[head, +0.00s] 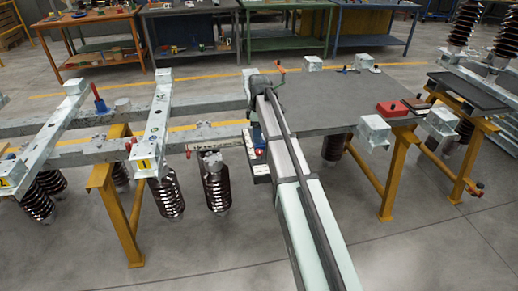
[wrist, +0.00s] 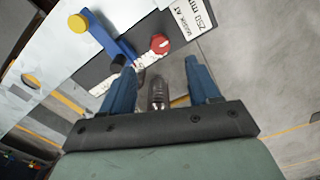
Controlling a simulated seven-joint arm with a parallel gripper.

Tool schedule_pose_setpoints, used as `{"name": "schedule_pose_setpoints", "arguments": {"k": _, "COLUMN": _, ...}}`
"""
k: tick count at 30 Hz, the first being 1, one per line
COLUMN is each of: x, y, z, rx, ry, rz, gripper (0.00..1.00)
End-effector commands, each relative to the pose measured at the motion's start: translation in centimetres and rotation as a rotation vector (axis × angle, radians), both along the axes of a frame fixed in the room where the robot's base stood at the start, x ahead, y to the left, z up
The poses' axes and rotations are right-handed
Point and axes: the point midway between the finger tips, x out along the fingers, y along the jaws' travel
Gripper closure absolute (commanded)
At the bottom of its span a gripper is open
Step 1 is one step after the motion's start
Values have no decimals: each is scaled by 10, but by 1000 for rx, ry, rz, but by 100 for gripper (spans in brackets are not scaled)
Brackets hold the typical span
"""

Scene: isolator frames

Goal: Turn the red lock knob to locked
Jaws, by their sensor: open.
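The red lock knob (wrist: 160,43) is a round red cap in the wrist view, at the top centre. It sits by the end of a blue lever (wrist: 112,36) on a dark plate. My gripper (wrist: 160,65) is open, with its two blue fingers spread apart. The knob lies beyond the fingertips, in line with the gap between them, and nothing is held. In the head view my arm covers much of this spot, and I cannot clearly tell the knob there.
A yellow knob (wrist: 77,22) is at the blue lever's other end. A white label (wrist: 195,17) is right of the red knob. In the head view, a grey tabletop (head: 335,100) carries a red box (head: 392,108) at right. Steel beams (head: 155,125) with brown insulators (head: 216,185) stand left.

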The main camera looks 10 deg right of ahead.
Motion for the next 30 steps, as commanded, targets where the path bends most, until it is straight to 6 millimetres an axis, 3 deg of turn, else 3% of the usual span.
{"name": "schedule_pose_setpoints", "arguments": {"k": 9, "x": -1, "y": 0, "z": -53, "rx": 0, "ry": 2, "rz": 0, "gripper": 39}}
{"name": "schedule_pose_setpoints", "arguments": {"k": 15, "x": 0, "y": 0, "z": -74, "rx": 0, "ry": 1, "rz": 0, "gripper": 39}}
{"name": "schedule_pose_setpoints", "arguments": {"k": 30, "x": 0, "y": 0, "z": -82, "rx": 0, "ry": 0, "rz": 0, "gripper": 41}}
